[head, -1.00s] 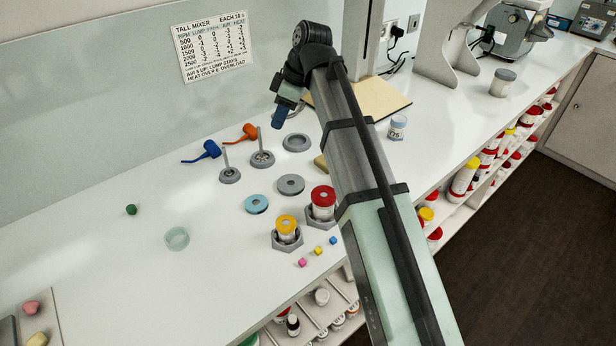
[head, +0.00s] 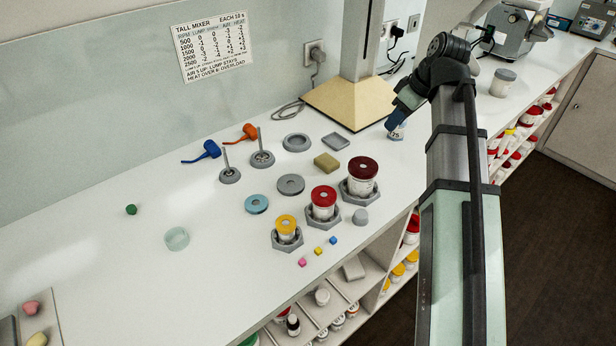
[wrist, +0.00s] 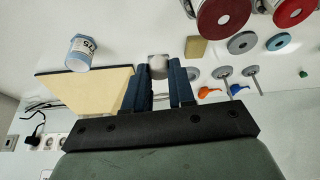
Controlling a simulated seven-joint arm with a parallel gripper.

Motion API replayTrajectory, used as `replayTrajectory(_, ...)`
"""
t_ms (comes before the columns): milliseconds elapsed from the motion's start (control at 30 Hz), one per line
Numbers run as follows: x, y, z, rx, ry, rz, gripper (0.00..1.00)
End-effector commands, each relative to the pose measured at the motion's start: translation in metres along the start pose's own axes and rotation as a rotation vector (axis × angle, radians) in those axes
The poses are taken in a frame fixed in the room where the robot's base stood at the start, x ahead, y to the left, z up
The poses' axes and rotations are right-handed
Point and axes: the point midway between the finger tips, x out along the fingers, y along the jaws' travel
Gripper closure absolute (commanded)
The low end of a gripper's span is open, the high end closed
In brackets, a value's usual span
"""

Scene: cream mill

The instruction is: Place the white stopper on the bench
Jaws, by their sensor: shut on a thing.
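My gripper (wrist: 160,82) is shut on a small pale grey-white piece, the white stopper (wrist: 158,66), which shows between the two blue fingertips in the wrist view. In the head view my gripper (head: 394,124) is above the far right part of the white bench (head: 110,270), in front of the jar marked 75 (head: 399,134) and partly covering it. The stopper is hidden in the head view. Its height above the bench is hard to tell.
The jar (wrist: 80,50) and the cream mixer base (wrist: 85,83) are near my gripper. The bench's left side is mostly clear.

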Motion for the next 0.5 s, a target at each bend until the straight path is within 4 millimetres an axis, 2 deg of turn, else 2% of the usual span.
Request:
replayTrajectory(33, 0.004, 0.001, 0.006, 0.009, -0.001, 0.002, 1.0)
replayTrajectory(233, 0.032, 0.0, 0.016, 0.005, -0.002, 0.0, 1.0)
replayTrajectory(500, 0.05, 0.0, 0.022, 0.004, -0.001, 0.0, 1.0)
